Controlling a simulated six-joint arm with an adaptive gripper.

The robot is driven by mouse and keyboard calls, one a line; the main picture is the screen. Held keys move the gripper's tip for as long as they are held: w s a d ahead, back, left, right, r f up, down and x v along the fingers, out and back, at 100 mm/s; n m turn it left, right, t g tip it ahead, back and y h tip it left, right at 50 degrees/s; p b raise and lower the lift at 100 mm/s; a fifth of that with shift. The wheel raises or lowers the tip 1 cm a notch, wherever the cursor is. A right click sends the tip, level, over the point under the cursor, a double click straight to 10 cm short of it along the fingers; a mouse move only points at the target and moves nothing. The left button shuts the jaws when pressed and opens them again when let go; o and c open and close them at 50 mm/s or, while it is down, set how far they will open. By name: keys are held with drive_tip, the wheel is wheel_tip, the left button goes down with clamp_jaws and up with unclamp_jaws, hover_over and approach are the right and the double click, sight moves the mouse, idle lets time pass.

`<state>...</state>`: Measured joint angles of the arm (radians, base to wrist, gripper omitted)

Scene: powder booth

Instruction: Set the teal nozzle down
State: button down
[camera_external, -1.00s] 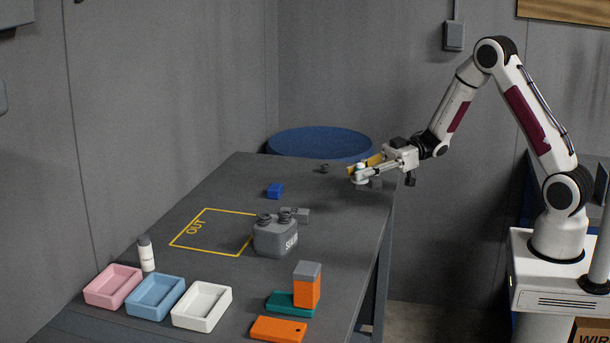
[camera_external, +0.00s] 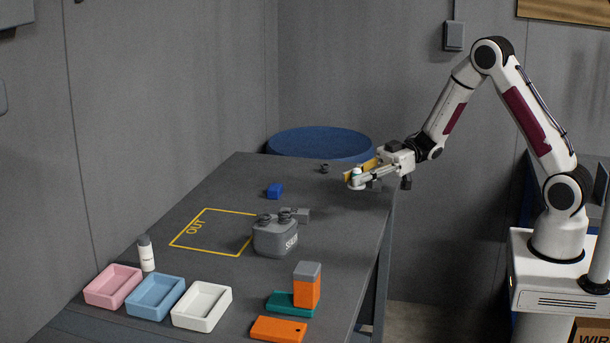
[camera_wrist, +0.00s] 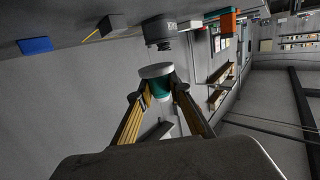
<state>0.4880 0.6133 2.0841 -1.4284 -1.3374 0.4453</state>
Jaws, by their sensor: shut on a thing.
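The teal nozzle (camera_wrist: 160,88), with a pale grey-white disc-shaped end (camera_wrist: 156,70), is held between the fingertips of my gripper (camera_wrist: 157,92) in the wrist view. In the external view my gripper (camera_external: 360,181) is at the far right part of the grey table (camera_external: 330,205), near its right edge. The white end of the nozzle (camera_external: 356,171) shows there with a little teal. My gripper is shut on the nozzle. I cannot tell whether the nozzle touches the table.
A small dark part (camera_external: 324,169) and blue block (camera_external: 275,191) lie left of my gripper. A grey two-knobbed container (camera_external: 275,238), yellow OUT outline (camera_external: 190,247), pink tray (camera_external: 113,286), blue tray (camera_external: 155,296) and white tray (camera_external: 201,305) are nearer.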

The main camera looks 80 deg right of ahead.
drive_tip(key=w+a+r, duration=0.1)
drive_tip(key=a+r, duration=0.1)
drive_tip(key=a, duration=1.8)
drive_tip(key=w+a+r, duration=0.1)
drive_tip(key=a+r, duration=0.2)
drive_tip(key=a, duration=1.6)
drive_tip(key=w+d+f+m+t+h, duration=0.3)
drive_tip(key=d+f+m+t+h, duration=0.1)
drive_tip(key=d+m+h, duration=0.2)
drive_tip(key=shift+w+d+f+t+h, duration=0.35)
drive_tip(key=shift+w+d+t+h, duration=0.1)
drive_tip(key=shift+h, duration=0.25)
drive_tip(key=shift+f, duration=0.15)
drive_tip(key=shift+f, duration=3)
